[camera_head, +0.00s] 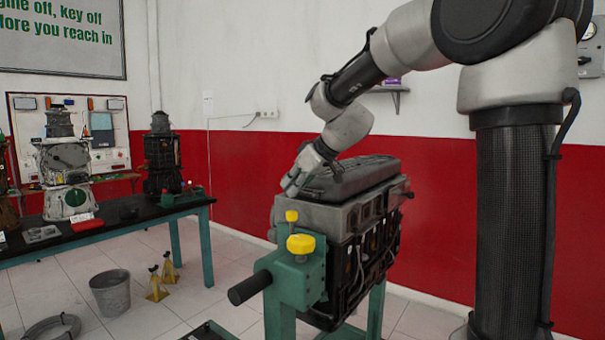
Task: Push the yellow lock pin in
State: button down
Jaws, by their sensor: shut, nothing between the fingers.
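Two yellow parts show on the green head of the engine stand (301,276). One is a small yellow knob (291,216) standing up at the top; the other is a larger round yellow knob (301,244) on the near face. I cannot tell for sure which is the lock pin or how far either is pushed in. My gripper (290,188) is shut and empty. In the picture it lies just above the small knob, near the front end of the engine's dark top cover. It appears apart from both knobs, but its depth is unclear.
The engine (360,245) fills the space right of the yellow parts. A black handle (249,288) juts left from the stand. A dark-topped bench (150,209) with engine units stands at left. A grey bucket (111,292) and yellow jack stands (157,285) are on the floor.

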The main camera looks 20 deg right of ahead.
aim_at(296, 213)
jog(key=shift+s+d+f, duration=0.15)
jog(key=shift+f, duration=1.6)
jog(key=shift+f, duration=2.4)
jog(key=shift+s+f, duration=0.1)
